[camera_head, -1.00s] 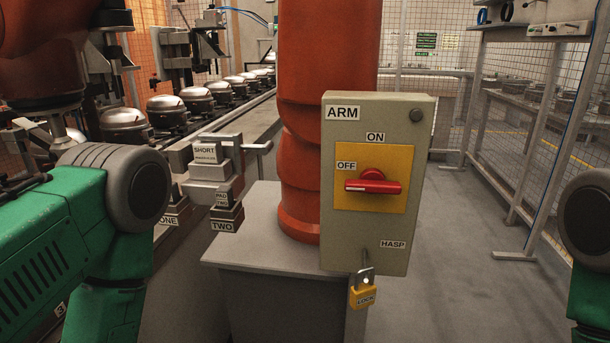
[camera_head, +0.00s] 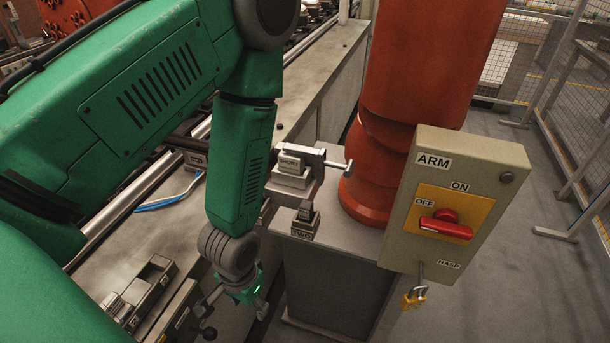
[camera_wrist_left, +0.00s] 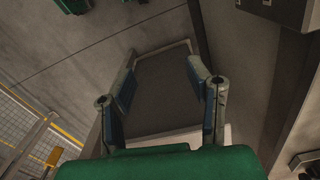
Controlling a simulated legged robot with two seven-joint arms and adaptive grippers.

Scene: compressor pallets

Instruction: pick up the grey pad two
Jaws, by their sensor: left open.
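Pad two (camera_head: 306,209), a small dark block, stands upright in the holder labelled TWO (camera_head: 303,231) on the grey pedestal top, in the head view. My left gripper (camera_head: 236,312) hangs low, to the left of the pedestal and nearer than the pad, apart from it. In the left wrist view my left gripper (camera_wrist_left: 162,68) is open, with nothing between its fingers. I cannot make out the pad in that view. My right gripper is in neither view.
A clamp labelled SHORT (camera_head: 290,163) stands behind the pad. The orange column (camera_head: 420,70) and the control box (camera_head: 455,200) with red switch and yellow padlock (camera_head: 413,297) stand to its right. A metal fixture (camera_head: 150,290) lies on the bench at left.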

